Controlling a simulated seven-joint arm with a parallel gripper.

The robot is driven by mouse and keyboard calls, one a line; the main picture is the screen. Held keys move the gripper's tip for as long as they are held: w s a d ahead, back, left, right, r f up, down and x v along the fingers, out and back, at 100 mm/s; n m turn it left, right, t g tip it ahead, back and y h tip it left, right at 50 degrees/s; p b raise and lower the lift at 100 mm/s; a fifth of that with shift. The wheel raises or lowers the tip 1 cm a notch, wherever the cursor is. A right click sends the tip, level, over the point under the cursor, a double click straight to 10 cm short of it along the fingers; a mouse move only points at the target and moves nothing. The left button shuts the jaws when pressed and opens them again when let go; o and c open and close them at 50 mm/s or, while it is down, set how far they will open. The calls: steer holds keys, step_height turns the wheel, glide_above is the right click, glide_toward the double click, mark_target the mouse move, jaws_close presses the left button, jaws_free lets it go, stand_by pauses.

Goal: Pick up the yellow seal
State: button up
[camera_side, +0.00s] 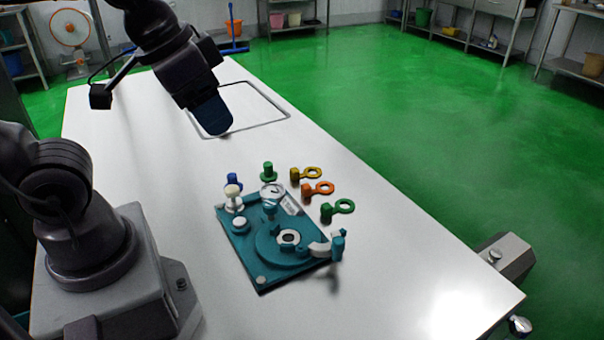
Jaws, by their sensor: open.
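The yellow seal (303,174) is a small key-like piece with a ring at one end and a short upright knob at the other. It sits on the white table (390,230), just behind the orange seal (315,189). My gripper (212,118) hangs above the table, behind and to the left of the yellow seal and well apart from it. It is open and nothing shows in it. Its fingertips are seen nearly edge-on, so the gap between them is hard to make out.
A green seal (338,209) lies in front of the orange one. A teal fixture (262,278) with a round hub and white knobs stands left of the seals. A green peg (268,171) and a blue peg (234,181) stand behind it. The table right of the seals is clear.

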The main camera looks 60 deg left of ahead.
mark_target(296, 172)
steer(key=w+a+f+m+g+y, duration=0.2)
steer(key=w+f, duration=0.4)
steer(key=f, duration=0.3)
steer(key=w+a+f+m+g+y, duration=0.2)
steer(key=w+f+m+y, duration=0.3)
steer(key=f, duration=0.4)
steer(key=w+a+f+m+g+y, duration=0.2)
steer(key=w+f+m, duration=0.4)
steer(key=f, duration=0.3)
steer(key=shift+w+a+f+g+y, duration=0.15)
steer(key=shift+w+a+g+y, duration=0.35)
steer(key=shift+w+y, duration=0.4)
steer(key=w+m, duration=0.1)
steer(key=w+a+f+m+t+y, duration=0.1)
steer(key=w+m+y, duration=0.1)
steer(key=shift+w+a+f+t, duration=0.15)
steer(key=shift+a+f+t, duration=0.05)
steer(key=shift+f+t, duration=0.2)
steer(key=shift+w+r+m+t+y, duration=0.2)
steer(key=shift+w+r+m, duration=0.15)
steer(key=shift+w, duration=0.2)
steer(key=shift+w+r+m+t+y, duration=0.1)
steer(key=shift+w+r+m+t, duration=0.1)
steer(key=shift+w+r+m, duration=0.25)
steer(key=shift+w+a+r, duration=0.1)
steer(key=shift+w+a, duration=0.1)
steer(key=shift+w, duration=0.05)
steer(key=shift+m, duration=0.3)
steer(key=x, duration=1.3)
steer(key=shift+s+r, duration=0.1)
